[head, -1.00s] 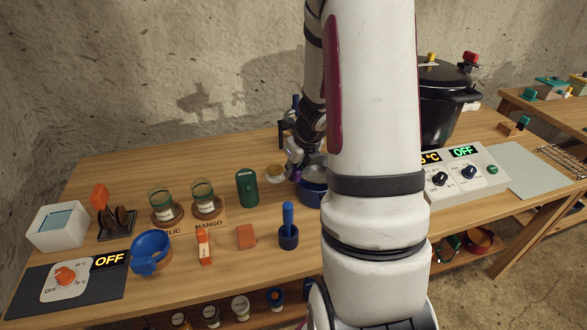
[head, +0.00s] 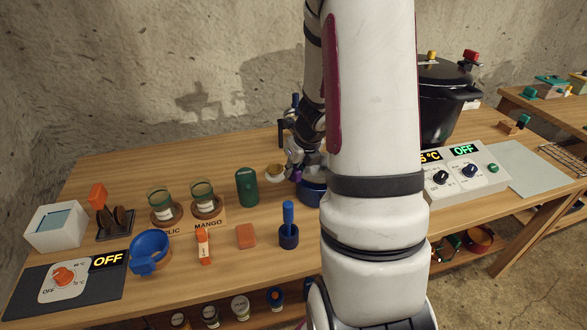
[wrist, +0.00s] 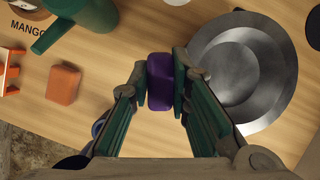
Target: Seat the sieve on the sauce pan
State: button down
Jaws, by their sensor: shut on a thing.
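In the head view my gripper (head: 298,170) is low at the blue sauce pan (head: 312,193), partly behind my arm. I cannot tell whether the sieve's rim touches the pan.
A green canister (head: 247,188) and a small pale cup (head: 275,173) stand left of the pan. An orange block (head: 246,236) and a blue-handled tool in a holder (head: 288,232) are in front. A black pot (head: 440,100) and control panel (head: 465,172) are to the right.

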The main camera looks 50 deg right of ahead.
aim_at(294, 178)
jog(key=shift+f+b, duration=1.65)
jog(key=shift+b, duration=0.3)
dwell(0.7)
jog(key=c, duration=1.4)
grip_release()
jog(key=shift+r, duration=0.1)
jog(key=v, duration=1.2)
